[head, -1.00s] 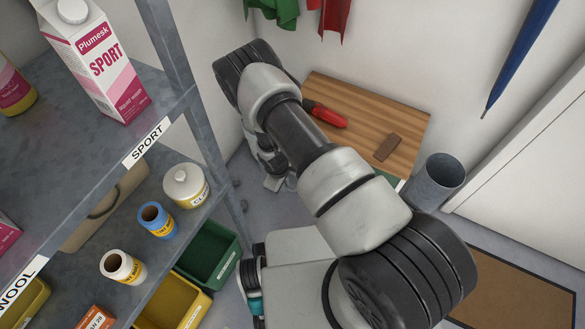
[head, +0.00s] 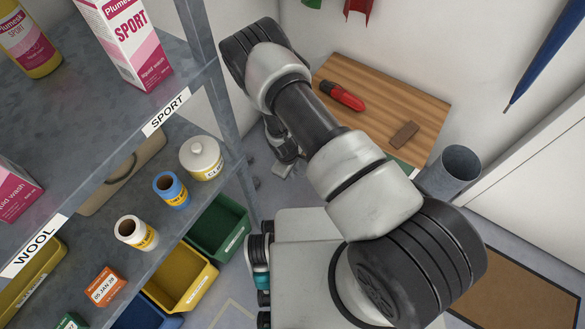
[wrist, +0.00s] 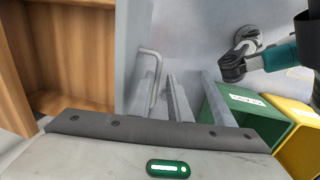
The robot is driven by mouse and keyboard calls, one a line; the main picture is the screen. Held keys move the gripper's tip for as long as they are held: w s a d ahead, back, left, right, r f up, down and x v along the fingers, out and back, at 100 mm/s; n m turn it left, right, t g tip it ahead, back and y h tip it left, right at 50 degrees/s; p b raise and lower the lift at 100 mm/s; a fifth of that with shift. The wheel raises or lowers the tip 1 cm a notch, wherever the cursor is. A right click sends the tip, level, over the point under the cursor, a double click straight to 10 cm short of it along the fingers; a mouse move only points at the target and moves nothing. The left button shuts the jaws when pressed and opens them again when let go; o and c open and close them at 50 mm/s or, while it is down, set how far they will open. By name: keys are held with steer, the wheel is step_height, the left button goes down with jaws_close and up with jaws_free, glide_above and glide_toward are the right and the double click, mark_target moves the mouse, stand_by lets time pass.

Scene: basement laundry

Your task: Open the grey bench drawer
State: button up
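In the wrist view, a grey drawer front (wrist: 130,60) with a metal bar handle (wrist: 150,85) stands just ahead of my gripper. A brown wooden inside (wrist: 70,50) shows to the left of this front, so the drawer appears to be standing open. The bench (head: 375,110) has a wooden top in the head view; my arm hides its drawer side there. My gripper (head: 283,160) is low beside the bench's left end, largely hidden in the head view.
A red-handled tool (head: 340,96) and a brown block (head: 404,135) lie on the bench top. A grey bin (head: 452,172) stands to its right. A metal shelf (head: 185,135) with bottles, spools and green and yellow bins (head: 218,228) is close on the left.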

step_height(320, 180, up, 17)
steer(key=s+a+p, duration=0.1)
steer(key=s+p, duration=0.1)
steer(key=p, duration=0.2)
steer(key=shift+s+a, duration=0.3)
steer(key=shift+a, duration=0.1)
steer(key=w+d+r+m+t+y, duration=0.1)
steer(key=w+d+r+m, duration=0.15)
steer(key=r, duration=1.05)
steer(key=w+d+r+m, duration=0.2)
steer(key=r+m, duration=0.1)
steer(key=r, duration=1.1)
steer(key=s+d+r+m+t, duration=0.1)
steer(key=s+d+r, duration=0.15)
steer(key=r, duration=0.45)
steer(key=s+d+r+m, duration=0.2)
steer(key=s+r, duration=0.2)
steer(key=r, duration=0.2)
steer(key=s+d+r+m+t, duration=0.2)
steer(key=s+d+r+m, duration=0.15)
steer(key=s+r, duration=0.7)
step_height(320, 180, up, 18)
steer(key=s+n+p, duration=0.1)
steer(key=p, duration=1.8)
steer(key=shift+s+d+r+p, duration=0.15)
steer(key=shift+s+d+p, duration=0.2)
steer(key=shift+s+p, duration=0.05)
